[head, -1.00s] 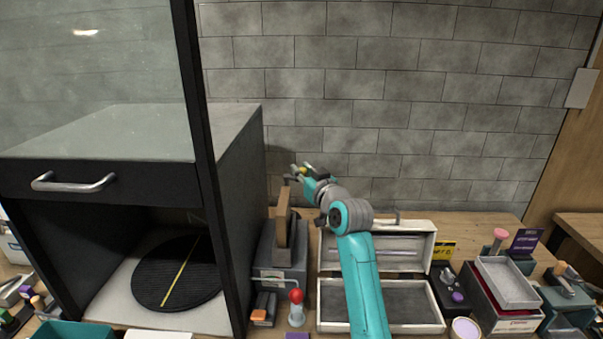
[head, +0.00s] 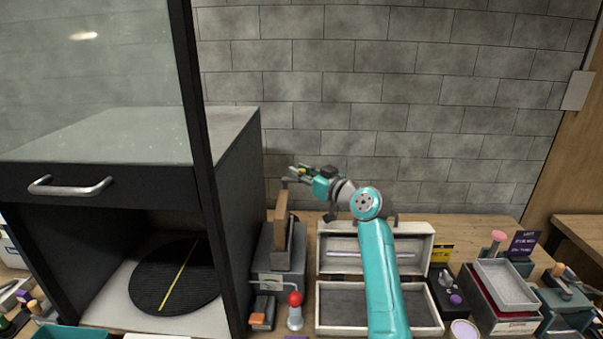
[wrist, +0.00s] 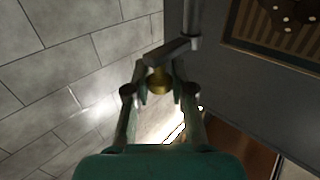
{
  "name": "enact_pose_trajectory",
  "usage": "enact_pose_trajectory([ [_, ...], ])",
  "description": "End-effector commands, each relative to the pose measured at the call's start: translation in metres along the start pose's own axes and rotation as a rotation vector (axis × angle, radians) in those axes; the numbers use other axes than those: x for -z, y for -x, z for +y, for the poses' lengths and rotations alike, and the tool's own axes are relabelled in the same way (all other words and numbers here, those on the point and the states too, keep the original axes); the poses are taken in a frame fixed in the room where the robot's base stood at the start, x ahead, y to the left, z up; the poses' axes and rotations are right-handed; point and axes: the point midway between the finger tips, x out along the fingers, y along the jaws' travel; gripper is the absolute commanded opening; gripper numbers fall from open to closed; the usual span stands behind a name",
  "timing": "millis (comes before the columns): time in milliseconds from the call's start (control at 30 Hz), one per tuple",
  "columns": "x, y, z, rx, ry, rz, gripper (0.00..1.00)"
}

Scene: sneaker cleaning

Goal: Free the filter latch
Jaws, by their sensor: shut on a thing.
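My gripper (head: 293,172) is at the top of the grey filter unit (head: 278,262), by the wall. In the wrist view its two fingers (wrist: 160,80) are shut on a small brass knob (wrist: 158,82). The knob sits at the end of a grey latch lever (wrist: 172,50), which joins a round post (wrist: 192,18). In the head view the latch lever (head: 286,182) is small and partly hidden by the gripper. A brown panel (head: 280,220) stands upright on the unit, below and left of my gripper.
A dark cabinet (head: 238,190) with a glass front stands close on the left. An open pale case (head: 428,245) lies on the right, under my arm. A red-knobbed lever (head: 295,299) is in front of the unit. The brick wall (head: 400,90) is close behind.

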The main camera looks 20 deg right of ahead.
Motion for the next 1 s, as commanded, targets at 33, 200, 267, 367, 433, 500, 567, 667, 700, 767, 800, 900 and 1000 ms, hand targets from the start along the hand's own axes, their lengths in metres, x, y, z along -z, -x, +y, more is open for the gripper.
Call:
enact_pose_trajectory([
  [33,0.0,0.0,0.0,-0.001,0.0,0.0,0.0],
  [200,0.0,0.0,0.0,-0.002,0.001,0.0,0.3],
  [267,0.0,0.0,0.0,-0.002,0.001,0.0,0.45],
  [367,0.0,0.0,0.0,-0.002,0.001,0.0,0.48],
  [433,0.0,0.0,0.0,-0.002,0.001,0.0,0.48],
  [500,0.0,0.0,0.0,-0.002,0.0,0.0,0.48],
  [567,0.0,0.0,0.0,-0.002,0.0,0.0,0.48],
  [667,0.0,0.004,0.001,-0.003,0.001,0.0,0.48],
  [700,0.0,0.008,0.001,-0.003,0.001,0.001,0.48],
  [767,-0.001,0.015,0.001,-0.004,0.001,0.0,0.48],
  [800,0.0,0.021,0.001,-0.003,0.001,0.001,0.48],
  [900,-0.001,0.04,0.002,-0.005,0.0,0.0,0.48],
  [1000,-0.001,0.061,0.001,-0.005,0.002,0.0,0.48],
])
